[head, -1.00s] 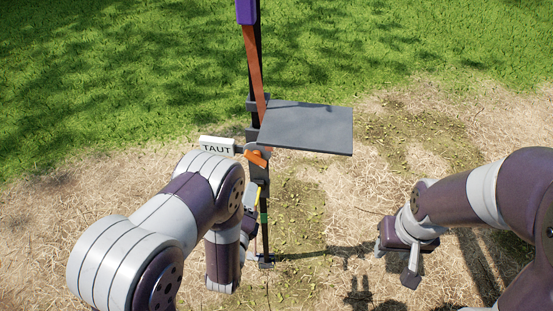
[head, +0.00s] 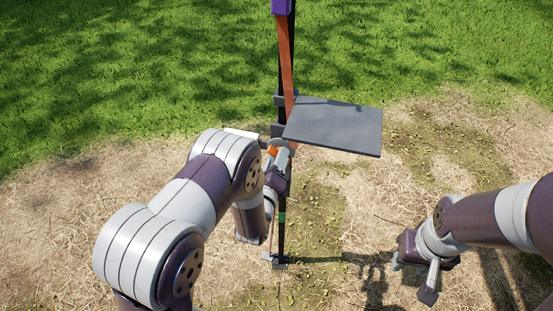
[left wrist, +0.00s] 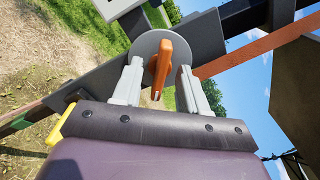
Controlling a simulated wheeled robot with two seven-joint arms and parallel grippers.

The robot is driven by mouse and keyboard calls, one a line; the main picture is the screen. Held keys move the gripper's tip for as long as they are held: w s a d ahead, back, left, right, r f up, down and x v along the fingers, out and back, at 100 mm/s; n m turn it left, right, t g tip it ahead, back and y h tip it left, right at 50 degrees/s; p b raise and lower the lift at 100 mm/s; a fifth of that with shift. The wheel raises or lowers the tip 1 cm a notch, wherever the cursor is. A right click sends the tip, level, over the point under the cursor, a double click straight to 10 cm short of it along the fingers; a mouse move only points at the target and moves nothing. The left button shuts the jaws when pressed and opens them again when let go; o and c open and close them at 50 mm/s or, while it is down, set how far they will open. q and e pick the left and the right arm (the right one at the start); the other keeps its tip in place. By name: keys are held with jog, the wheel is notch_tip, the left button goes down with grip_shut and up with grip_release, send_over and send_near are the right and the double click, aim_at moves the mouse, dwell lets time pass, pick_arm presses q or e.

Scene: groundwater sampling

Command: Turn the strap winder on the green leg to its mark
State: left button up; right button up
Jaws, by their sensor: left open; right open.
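The strap winder is a grey disc with an orange handle; in the left wrist view its handle (left wrist: 166,60) stands between my open left gripper's (left wrist: 159,70) fingers, with a gap visible on each side. In the head view the orange handle (head: 272,151) shows only partly beside my left gripper (head: 277,167). The dark leg with a green band (head: 282,217) stands upright behind my left arm. The TAUT sign (head: 240,133) is mostly hidden by that arm; its lettering cannot be read now. My right gripper (head: 414,278) is open and empty over the ground at right.
A flat grey plate (head: 335,126) juts out to the right of the leg, just above the winder. An orange strap (head: 286,62) runs up the leg to a purple part (head: 282,6). Dry straw ground lies between leg and right arm, with grass behind.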

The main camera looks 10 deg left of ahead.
pick_arm(q)
grip_shut()
jog(key=n+b, duration=0.1)
jog(key=n, duration=1.7)
jog(key=n+b, duration=0.1)
jog(key=n, duration=0.6)
grip_release()
